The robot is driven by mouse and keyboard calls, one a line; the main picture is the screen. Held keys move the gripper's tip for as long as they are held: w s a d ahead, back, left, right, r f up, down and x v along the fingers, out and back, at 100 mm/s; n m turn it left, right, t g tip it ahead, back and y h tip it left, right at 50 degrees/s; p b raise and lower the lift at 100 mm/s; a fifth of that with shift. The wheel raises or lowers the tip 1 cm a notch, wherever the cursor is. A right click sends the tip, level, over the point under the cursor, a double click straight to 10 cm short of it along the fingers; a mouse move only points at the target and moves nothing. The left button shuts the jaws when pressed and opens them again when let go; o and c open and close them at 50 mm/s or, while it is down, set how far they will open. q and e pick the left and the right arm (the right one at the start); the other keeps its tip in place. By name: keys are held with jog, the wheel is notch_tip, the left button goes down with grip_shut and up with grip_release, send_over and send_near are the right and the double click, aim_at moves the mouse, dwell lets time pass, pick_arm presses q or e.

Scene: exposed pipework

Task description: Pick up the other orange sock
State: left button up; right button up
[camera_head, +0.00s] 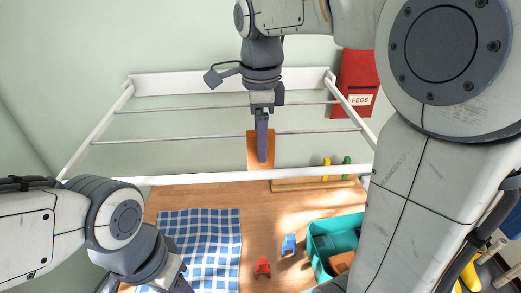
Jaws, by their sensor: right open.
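An orange sock (252,152) hangs from a thin bar of the white wall rack (205,181), around its middle. My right gripper (262,157) reaches down from above, in front of the sock, and hides its middle. Its jaws are open, seen edge-on; I cannot tell whether they touch the sock. Another orange piece of cloth (341,262), possibly a sock, lies in the teal basket (322,229) at the lower right. My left gripper (182,286) is at the bottom edge, mostly cut off, so its jaws are unclear.
A blue-checked cloth (205,240) covers the left of the wooden surface (262,215). A red peg (263,267) and a blue peg (289,244) stand beside the basket. Yellow (326,168) and green pegs (346,168) are near a wooden strip. A red PEGS box (357,75) hangs on the wall.

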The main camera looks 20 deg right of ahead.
aim_at(253, 164)
jog(key=f, duration=0.2)
jog(key=f+p, duration=0.1)
jog(key=f, duration=0.2)
jog(key=shift+s+d+f, duration=0.1)
jog(key=shift+d+f, duration=0.3)
grip_shut()
